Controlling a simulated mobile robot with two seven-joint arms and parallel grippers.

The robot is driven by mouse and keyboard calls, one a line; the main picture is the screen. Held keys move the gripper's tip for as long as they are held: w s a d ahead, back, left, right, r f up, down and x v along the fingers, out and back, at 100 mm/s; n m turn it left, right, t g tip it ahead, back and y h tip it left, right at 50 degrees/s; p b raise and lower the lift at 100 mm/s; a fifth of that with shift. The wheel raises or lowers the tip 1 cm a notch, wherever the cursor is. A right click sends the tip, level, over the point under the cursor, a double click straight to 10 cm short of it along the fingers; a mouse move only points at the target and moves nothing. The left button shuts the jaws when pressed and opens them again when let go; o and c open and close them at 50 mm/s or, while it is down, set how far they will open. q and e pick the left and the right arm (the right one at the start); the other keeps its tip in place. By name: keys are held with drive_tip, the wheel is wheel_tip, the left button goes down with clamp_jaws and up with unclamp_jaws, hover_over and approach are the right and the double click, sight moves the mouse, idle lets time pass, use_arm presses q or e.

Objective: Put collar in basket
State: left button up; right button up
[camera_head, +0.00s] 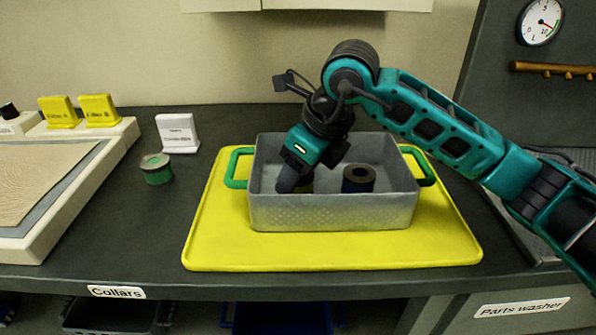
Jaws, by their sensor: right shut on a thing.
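A grey metal basket (335,213) with green handles stands on a yellow mat (222,245) on the dark counter. My right gripper (292,182) reaches down inside the left part of the basket, shut on a collar (306,184). A dark collar with a central hole (358,175) stands upright in the basket, right of the gripper. A green collar (157,173) stands on the counter, left of the mat. My left gripper is out of view.
A white sign (178,133) stands behind the green collar. A pale tray (50,195) with two yellow tags is at the left. A panel with a gauge (540,22) rises at the right.

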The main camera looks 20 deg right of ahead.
drive_tip(key=shift+f, duration=0.2)
drive_tip(key=o, duration=1.2)
drive_tip(key=shift+r, duration=0.1)
drive_tip(key=shift+r, duration=0.2)
drive_tip(key=p+v, duration=0.2)
drive_tip(key=v, duration=1)
drive_tip(key=shift+w, duration=0.1)
